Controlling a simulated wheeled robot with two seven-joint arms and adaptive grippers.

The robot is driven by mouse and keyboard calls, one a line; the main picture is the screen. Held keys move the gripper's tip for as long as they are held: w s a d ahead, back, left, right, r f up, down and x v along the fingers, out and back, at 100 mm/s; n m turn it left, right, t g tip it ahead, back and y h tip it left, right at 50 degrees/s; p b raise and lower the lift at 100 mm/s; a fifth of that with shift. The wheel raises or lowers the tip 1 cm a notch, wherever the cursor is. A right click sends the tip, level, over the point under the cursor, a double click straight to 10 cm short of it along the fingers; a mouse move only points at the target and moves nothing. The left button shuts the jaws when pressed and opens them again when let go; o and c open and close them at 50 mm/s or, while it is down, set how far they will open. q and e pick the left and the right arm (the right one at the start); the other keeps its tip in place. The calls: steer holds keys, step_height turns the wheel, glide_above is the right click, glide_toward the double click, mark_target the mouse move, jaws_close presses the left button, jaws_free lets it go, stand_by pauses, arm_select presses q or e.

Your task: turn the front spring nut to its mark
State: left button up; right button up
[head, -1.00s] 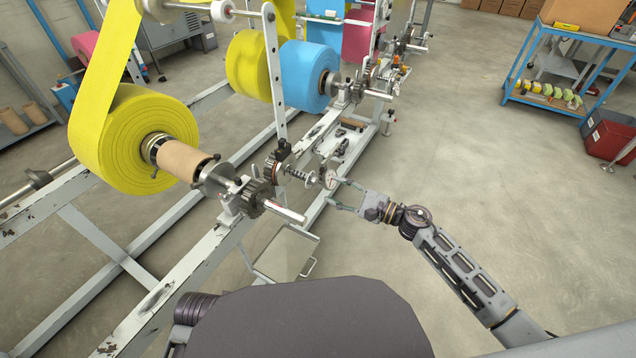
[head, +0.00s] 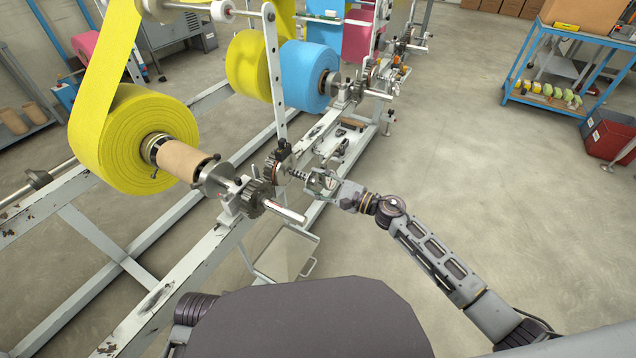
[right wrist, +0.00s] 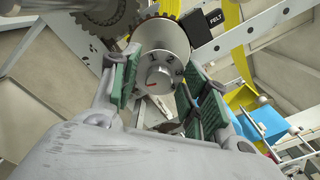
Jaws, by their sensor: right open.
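The front spring nut (right wrist: 161,72) shows in the right wrist view as a round grey knob with numbers on its face and a short red line at lower left. In the head view the coil spring (head: 297,175) sits behind it, and my fingers largely hide the nut. My right gripper (head: 323,183) is open, with its fingers around the nut's end. In the right wrist view its green-padded fingers stand on either side of the knob, with a visible gap at the left. Whether the right pad touches cannot be told. My left gripper is not in view.
A toothed gear (head: 256,197) and a bare shaft end (head: 290,213) lie just left of my right gripper. A larger metal disc (right wrist: 160,36) and a black FELT block (right wrist: 205,25) are behind the nut. Open floor (head: 470,150) lies to the right.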

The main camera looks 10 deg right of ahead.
jaws_close()
stand_by(0.3)
